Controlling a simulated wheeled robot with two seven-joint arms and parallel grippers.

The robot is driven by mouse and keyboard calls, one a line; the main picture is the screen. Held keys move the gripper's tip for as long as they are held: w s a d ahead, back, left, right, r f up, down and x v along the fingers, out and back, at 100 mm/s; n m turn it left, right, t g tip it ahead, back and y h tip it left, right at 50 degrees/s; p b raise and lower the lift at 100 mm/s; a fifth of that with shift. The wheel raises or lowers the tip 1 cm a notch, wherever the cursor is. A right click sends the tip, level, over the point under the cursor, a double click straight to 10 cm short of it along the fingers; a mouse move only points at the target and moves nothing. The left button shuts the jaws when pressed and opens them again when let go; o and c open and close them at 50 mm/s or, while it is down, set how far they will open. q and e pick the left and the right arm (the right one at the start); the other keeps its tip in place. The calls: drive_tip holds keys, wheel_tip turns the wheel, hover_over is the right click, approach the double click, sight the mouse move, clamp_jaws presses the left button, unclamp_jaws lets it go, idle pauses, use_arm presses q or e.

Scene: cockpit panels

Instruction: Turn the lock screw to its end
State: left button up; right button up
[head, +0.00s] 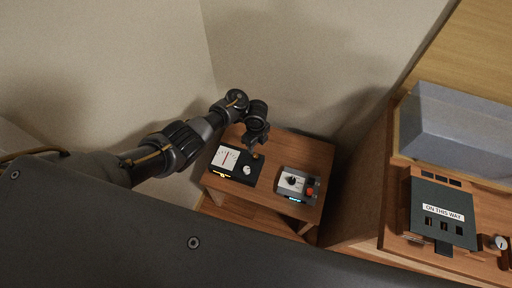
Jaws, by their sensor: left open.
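A black meter box (235,178) with a white dial face (227,157) and a red needle stands on a small wooden table. A small pale round knob or screw head (247,170) sits on the box, right of the dial. I cannot tell for certain that it is the lock screw. My left gripper (256,153) points down over the box's upper right edge, close to this knob and apart from it in the picture. It is open, with nothing visible in it. The fingertips are small and dark. My right gripper is out of view.
A grey control box (298,185) with a black knob and a red button stands right of the meter box on the wooden table (305,149). A wooden cabinet at right carries a dark panel labelled "ON THIS WAY" (443,213), a grey block (455,125) and a pale knob (499,242).

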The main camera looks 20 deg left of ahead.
use_arm(q)
wheel_tip(320, 180, up, 2)
drive_tip(key=shift+r+p, duration=0.25)
drive_tip(key=shift+p, duration=0.05)
idle(0.4)
